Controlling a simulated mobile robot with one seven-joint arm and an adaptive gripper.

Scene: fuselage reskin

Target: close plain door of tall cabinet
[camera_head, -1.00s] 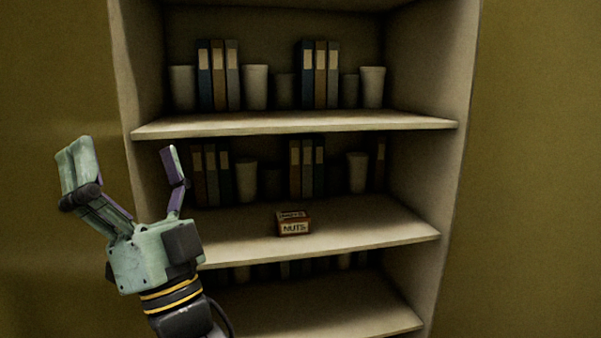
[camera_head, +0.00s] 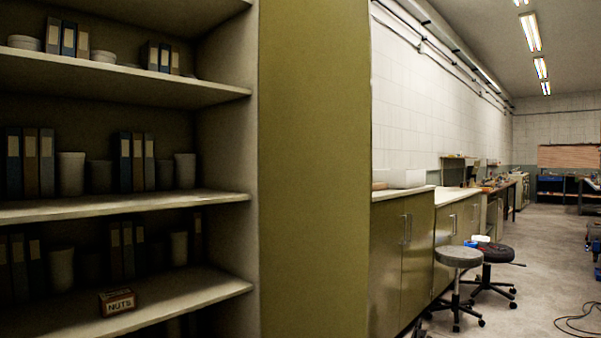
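The tall cabinet (camera_head: 222,110) stands open at the left of the head view, and its shelves show. A plain olive-green door panel (camera_head: 315,170) stands upright at the cabinet's right edge, swung open and away from the shelves. No handle shows on the face of it that I see. Its top and bottom edges are cut off by the frame. The cabinet's left side is out of view. My gripper is not in view now.
Binders, cups and a small NUTS box (camera_head: 118,302) stand on the shelves. Right of the door are low green cabinets (camera_head: 402,260) under a worktop, two wheeled stools (camera_head: 459,258) and cables on the floor (camera_head: 580,322). The grey floor (camera_head: 545,245) beyond is mostly open.

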